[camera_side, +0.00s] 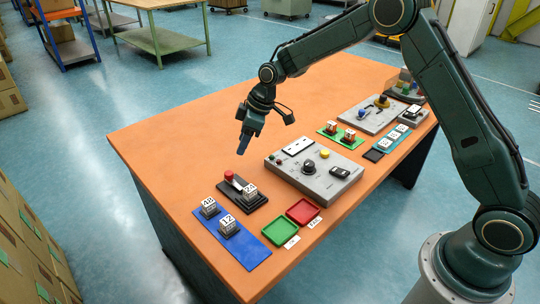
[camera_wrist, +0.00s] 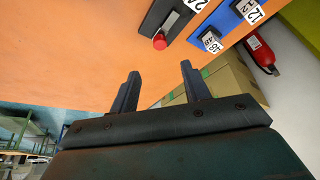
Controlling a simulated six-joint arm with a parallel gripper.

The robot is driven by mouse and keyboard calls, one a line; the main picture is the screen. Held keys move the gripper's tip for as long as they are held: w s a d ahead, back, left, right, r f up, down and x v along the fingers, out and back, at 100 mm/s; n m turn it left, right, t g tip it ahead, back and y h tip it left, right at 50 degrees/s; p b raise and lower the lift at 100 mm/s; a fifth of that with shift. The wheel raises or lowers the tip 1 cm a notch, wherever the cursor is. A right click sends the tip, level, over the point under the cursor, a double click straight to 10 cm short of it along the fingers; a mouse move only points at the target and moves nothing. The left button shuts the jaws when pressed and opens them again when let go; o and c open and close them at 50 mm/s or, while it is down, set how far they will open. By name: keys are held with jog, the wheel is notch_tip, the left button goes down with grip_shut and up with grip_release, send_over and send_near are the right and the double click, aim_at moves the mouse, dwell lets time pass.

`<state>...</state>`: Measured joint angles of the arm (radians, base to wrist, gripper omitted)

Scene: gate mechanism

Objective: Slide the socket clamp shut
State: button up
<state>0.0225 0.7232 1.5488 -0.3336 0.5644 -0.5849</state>
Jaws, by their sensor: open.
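The socket clamp appears to be the dark, long fixture (camera_side: 258,206) on the orange table. A red knob (camera_side: 228,176) stands at one end and a white numbered cube (camera_side: 250,190) sits on it. In the wrist view the dark fixture (camera_wrist: 165,16) is at the top, with its red knob (camera_wrist: 159,41) at the near end. I cannot tell how far the clamp is slid. My gripper (camera_side: 241,152) is above the table, behind the red knob and apart from it. In the wrist view my gripper (camera_wrist: 158,78) has its two fingers apart and nothing between them.
A blue plate (camera_side: 253,253) with two numbered cubes lies beside the fixture. A green tray (camera_side: 281,232) and a red tray (camera_side: 302,211) are near the front edge. A grey panel (camera_side: 285,176) with knobs is to the right. The table's left side is clear.

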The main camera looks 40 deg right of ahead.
aim_at(230, 173)
jog(key=x, duration=1.2)
jog(key=shift+f, duration=0.15)
grip_shut()
